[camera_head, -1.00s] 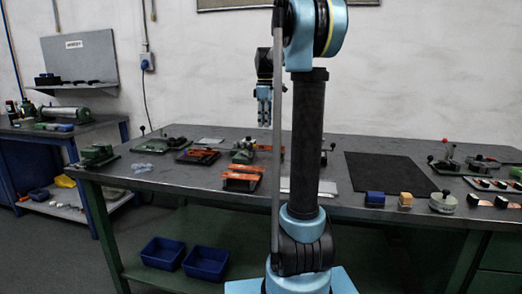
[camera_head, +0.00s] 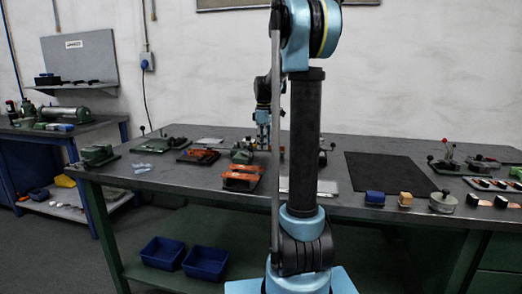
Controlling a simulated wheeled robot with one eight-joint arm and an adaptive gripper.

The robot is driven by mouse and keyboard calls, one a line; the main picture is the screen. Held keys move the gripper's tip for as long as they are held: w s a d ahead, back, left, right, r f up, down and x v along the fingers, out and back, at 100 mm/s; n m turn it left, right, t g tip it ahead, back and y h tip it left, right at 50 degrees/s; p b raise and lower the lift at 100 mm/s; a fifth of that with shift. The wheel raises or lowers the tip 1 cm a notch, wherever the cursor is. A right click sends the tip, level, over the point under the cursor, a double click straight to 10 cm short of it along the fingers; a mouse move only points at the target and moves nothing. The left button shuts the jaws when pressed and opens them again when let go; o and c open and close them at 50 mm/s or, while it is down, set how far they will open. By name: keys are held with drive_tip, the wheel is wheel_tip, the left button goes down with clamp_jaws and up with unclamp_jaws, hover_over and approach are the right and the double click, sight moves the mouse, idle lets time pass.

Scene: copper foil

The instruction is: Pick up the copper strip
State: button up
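Copper-coloured strips (camera_head: 241,180) lie across a dark holder near the front middle of the table, left of my arm. Another copper-orange piece (camera_head: 199,153) lies on a dark base further back to the left. I cannot tell which one is the copper strip meant. My gripper (camera_head: 263,145) points down at the far side of the table, beside a green fixture (camera_head: 242,153). It is small and partly hidden by my arm, so I cannot tell whether its fingers are open or hold anything.
The table (camera_head: 150,178) also bears a black mat (camera_head: 390,172), a blue block (camera_head: 375,198), a yellow-topped block (camera_head: 405,199) and a round grey piece (camera_head: 442,202) on the right. A green device (camera_head: 97,155) stands at the left end. Blue bins (camera_head: 206,262) sit below.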

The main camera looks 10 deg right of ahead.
clamp_jaws()
drive_tip(key=shift+r, duration=0.15)
